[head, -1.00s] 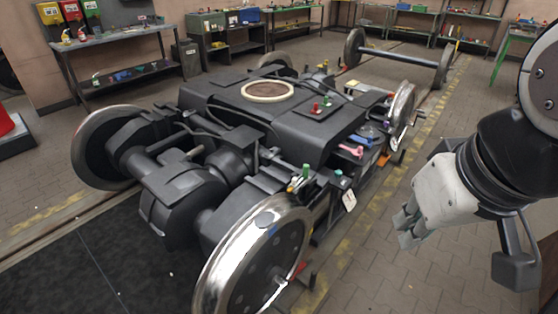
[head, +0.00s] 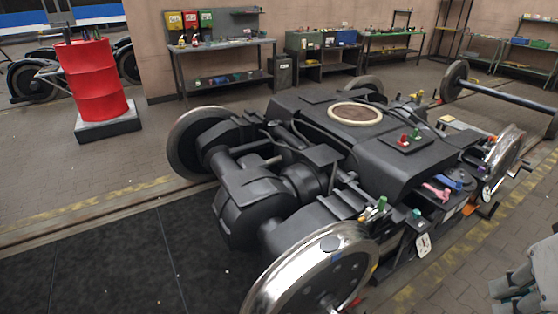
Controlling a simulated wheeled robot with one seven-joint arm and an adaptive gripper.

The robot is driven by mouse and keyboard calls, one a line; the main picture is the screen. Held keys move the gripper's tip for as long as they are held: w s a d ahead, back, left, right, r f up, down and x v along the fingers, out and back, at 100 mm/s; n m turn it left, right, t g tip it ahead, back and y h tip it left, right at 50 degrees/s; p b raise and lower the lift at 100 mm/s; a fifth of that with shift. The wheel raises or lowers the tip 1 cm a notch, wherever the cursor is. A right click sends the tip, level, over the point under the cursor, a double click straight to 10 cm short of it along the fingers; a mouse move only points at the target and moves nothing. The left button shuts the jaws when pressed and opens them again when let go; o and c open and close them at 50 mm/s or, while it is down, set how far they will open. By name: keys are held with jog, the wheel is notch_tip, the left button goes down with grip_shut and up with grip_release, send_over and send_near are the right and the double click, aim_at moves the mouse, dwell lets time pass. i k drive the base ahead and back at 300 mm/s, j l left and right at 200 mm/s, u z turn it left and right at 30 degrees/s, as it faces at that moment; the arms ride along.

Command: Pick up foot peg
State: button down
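I cannot tell for sure which small item is the foot peg. A pink part (head: 436,192) and a blue part (head: 447,182) lie on the right side of the black bogie (head: 285,185). Small red and green pieces (head: 411,137) stand on its top plate. Several small coloured items (head: 374,208) sit above the near shiny wheel (head: 315,270). My gripper (head: 500,297) is at the lower right edge, partly cut off, over the floor and apart from the bogie. Its fingers show, but their opening is unclear. I see nothing held in them.
A red drum (head: 92,80) stands on a grey block at the left. A workbench (head: 225,48) and more benches line the back wall. A loose wheelset (head: 500,92) stands at the right rear. A dark mat (head: 120,260) and open paving lie at the left.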

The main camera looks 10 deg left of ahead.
aim_at(402, 142)
jog(key=i+l+z, duration=0.75)
jog(key=i, duration=0.15)
jog(key=i+l+z, duration=0.2)
jog(key=i+z, duration=0.15)
jog(key=i, duration=0.15)
jog(key=i+z, duration=0.4)
jog(key=i+u, duration=0.15)
jog(key=i, duration=0.35)
jog(key=i+l+u, duration=0.1)
jog(key=i, duration=0.4)
jog(key=i+l+u, duration=0.15)
jog(key=i, duration=0.35)
jog(key=i+u, duration=0.3)
jog(key=u, duration=0.2)
jog(key=i+l+u, duration=0.25)
jog(key=u, duration=0.2)
jog(key=i+l+u, duration=0.2)
jog(key=u, duration=0.3)
jog(key=i+l+u, duration=0.2)
jog(key=l+u, duration=0.25)
jog(key=i+l+u, duration=0.2)
jog(key=u, duration=0.15)
jog(key=i+l+u, duration=0.15)
jog(key=l+u, duration=0.2)
jog(key=i+l+u, duration=0.1)
jog(key=l+u, duration=0.6)
